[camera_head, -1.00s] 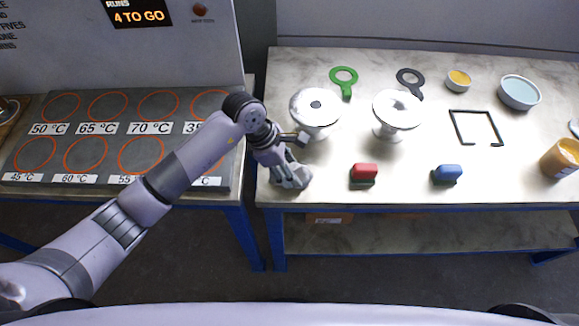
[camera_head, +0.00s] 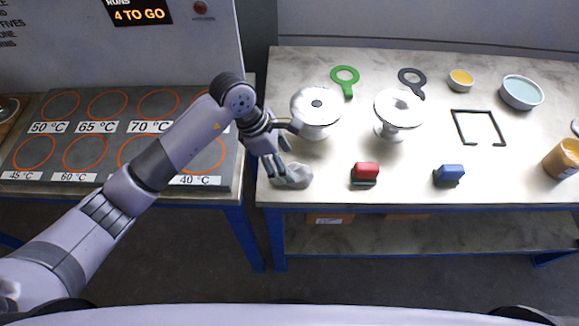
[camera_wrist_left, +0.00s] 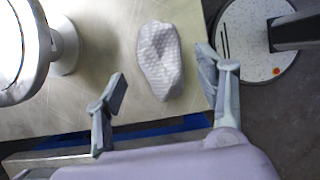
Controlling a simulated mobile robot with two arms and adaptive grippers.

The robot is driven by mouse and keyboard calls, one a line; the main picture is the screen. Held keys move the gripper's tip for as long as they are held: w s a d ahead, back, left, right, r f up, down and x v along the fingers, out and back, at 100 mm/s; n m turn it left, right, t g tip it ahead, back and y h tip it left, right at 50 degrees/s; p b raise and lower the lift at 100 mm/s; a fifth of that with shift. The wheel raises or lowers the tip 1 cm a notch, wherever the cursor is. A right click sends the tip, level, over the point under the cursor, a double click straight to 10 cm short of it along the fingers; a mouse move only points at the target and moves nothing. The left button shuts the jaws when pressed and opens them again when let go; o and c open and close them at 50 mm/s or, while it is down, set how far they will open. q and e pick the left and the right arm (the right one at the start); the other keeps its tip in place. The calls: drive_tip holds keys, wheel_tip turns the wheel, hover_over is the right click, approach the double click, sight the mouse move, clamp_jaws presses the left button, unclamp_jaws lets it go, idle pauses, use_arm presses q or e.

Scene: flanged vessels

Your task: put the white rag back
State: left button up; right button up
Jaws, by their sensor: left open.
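The white rag (camera_head: 294,177) lies crumpled on the table near its front left corner. In the left wrist view the rag (camera_wrist_left: 160,62) lies flat on the tabletop, ahead of and between my fingers, with a gap on both sides. My left gripper (camera_head: 280,160) is open and empty, just above and to the left of the rag. Its spread fingertips also show in the wrist view (camera_wrist_left: 162,82). The head view does not show clearly whether a finger touches the rag. My right gripper is not in view.
A white flanged vessel (camera_head: 316,119) stands close behind the gripper, with a second one (camera_head: 397,112) to its right. A red-topped block (camera_head: 366,173) and a blue one (camera_head: 449,175) stand along the front. The table (camera_head: 408,180) is bare between them.

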use_arm(q)
drive_tip(key=b+v, duration=0.1)
drive_tip(key=v, duration=0.7)
